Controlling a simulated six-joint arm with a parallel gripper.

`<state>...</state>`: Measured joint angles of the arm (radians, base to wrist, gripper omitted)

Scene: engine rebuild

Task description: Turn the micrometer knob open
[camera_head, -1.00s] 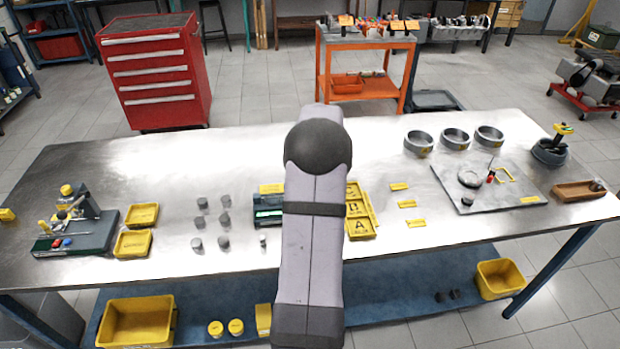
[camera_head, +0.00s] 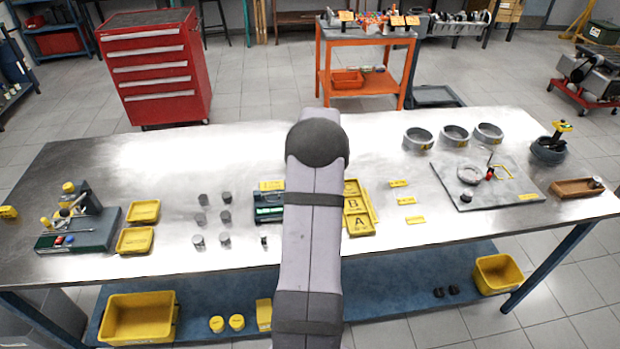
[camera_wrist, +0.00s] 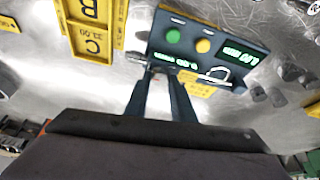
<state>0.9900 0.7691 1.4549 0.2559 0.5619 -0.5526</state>
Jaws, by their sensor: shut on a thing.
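The micrometer (camera_head: 268,207) is a dark teal box with lit green readouts on the table, partly hidden behind my arm in the head view. In the wrist view the micrometer (camera_wrist: 213,48) shows a green button, a yellow button and green digits too blurred to read. My gripper (camera_wrist: 162,76) reaches its two fingers to the near edge of this box, with a gap between the fingers. It is shut on the micrometer knob, which is mostly hidden between the fingertips. A silver U-shaped frame (camera_wrist: 216,75) stands to the right of the fingertips. The head view hides my gripper.
Yellow lettered trays (camera_head: 358,222) stand close to the right of the micrometer, and they fill the upper left of the wrist view. Several grey cylinders (camera_head: 225,217) stand to its left. A grey plate with small parts (camera_head: 515,186) lies at the right.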

